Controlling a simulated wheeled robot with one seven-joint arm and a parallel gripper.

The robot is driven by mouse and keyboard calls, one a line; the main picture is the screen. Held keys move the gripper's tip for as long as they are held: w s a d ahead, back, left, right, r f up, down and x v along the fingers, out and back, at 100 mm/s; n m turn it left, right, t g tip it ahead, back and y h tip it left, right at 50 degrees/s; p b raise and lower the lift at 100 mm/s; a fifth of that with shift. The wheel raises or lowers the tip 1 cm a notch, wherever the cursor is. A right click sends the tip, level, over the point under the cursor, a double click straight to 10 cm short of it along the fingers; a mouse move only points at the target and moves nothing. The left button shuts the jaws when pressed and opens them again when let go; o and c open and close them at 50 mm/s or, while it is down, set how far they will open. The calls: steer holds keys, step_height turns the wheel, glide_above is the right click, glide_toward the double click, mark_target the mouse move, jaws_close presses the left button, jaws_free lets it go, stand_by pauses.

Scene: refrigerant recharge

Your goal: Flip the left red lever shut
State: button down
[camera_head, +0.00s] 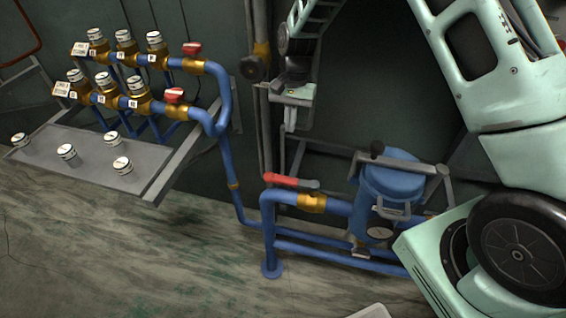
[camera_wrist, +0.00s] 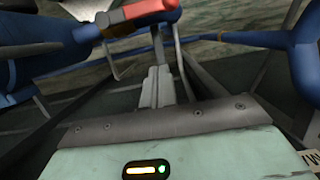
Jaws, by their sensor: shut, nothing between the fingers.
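A long red lever (camera_head: 287,181) sits on a brass valve (camera_head: 312,203) on the low blue pipe, left of the blue vessel. Its red handle points left, roughly along the pipe's top run, and its grey end is over the brass body. The lever (camera_wrist: 140,14) also shows at the top of the wrist view. My gripper (camera_head: 290,127) is shut and empty, pointing down above and behind the lever in the head view. In the wrist view my gripper (camera_wrist: 161,70) appears apart from the lever. No second long lever shows; my arm covers the area right of the vessel.
The blue vessel (camera_head: 390,184) with a gauge and a grey clamp bar stands right of the lever. At left, a manifold has two small red valve handles (camera_head: 192,48) (camera_head: 175,95) and several capped fittings. A grey shelf (camera_head: 88,160) holds several white caps. Floor in front is clear.

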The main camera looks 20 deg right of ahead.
mark_target(293, 182)
steer(key=s+a+f+p, duration=0.1)
steer(key=s+a+f, duration=0.3)
steer(key=f, duration=0.5)
steer(key=shift+s+f+p, duration=0.35)
steer(key=shift+s, duration=0.25)
steer(key=shift+s+a+n, duration=0.2)
steer(key=shift+n, duration=0.2)
